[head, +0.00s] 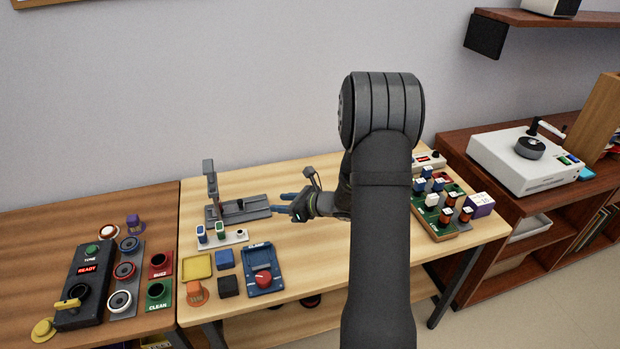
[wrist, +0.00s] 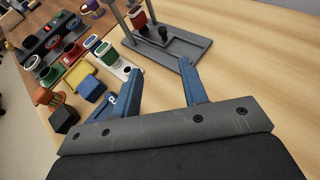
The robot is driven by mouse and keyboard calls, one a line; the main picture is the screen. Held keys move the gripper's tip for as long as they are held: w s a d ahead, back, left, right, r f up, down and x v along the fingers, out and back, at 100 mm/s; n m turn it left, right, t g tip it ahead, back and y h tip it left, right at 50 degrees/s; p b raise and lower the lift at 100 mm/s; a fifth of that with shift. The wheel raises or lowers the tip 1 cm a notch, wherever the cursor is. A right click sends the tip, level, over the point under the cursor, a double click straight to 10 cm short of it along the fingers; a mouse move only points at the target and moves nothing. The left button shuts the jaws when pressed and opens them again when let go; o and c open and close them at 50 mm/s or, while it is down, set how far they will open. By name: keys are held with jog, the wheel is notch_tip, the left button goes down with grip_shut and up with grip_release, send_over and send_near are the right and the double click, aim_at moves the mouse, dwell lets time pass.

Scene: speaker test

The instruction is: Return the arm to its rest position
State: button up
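My gripper (head: 283,203) is above the light wood table (head: 330,262), left of my arm's dark upright link. Its two blue fingers point left in the head view, toward a grey test fixture (head: 238,213) with an upright post. In the wrist view my gripper (wrist: 161,68) is open, with bare space between the fingertips. The grey fixture (wrist: 185,45) lies just beyond the fingers there. A red part with a pale top (wrist: 138,18) shows at the fixture's post; whether it is seated cannot be told. No marked rest position shows.
A white rack (head: 222,239) with small green and blue parts is left of the gripper. A blue tray with a red knob (head: 263,280) is nearer. A component board (head: 436,210) stands right of my arm. A black READY panel (head: 85,285) is at far left.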

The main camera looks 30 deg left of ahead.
aim_at(240, 201)
jog(key=x, duration=1.7)
jog(key=shift+f, duration=0.1)
jog(key=shift+w, duration=0.15)
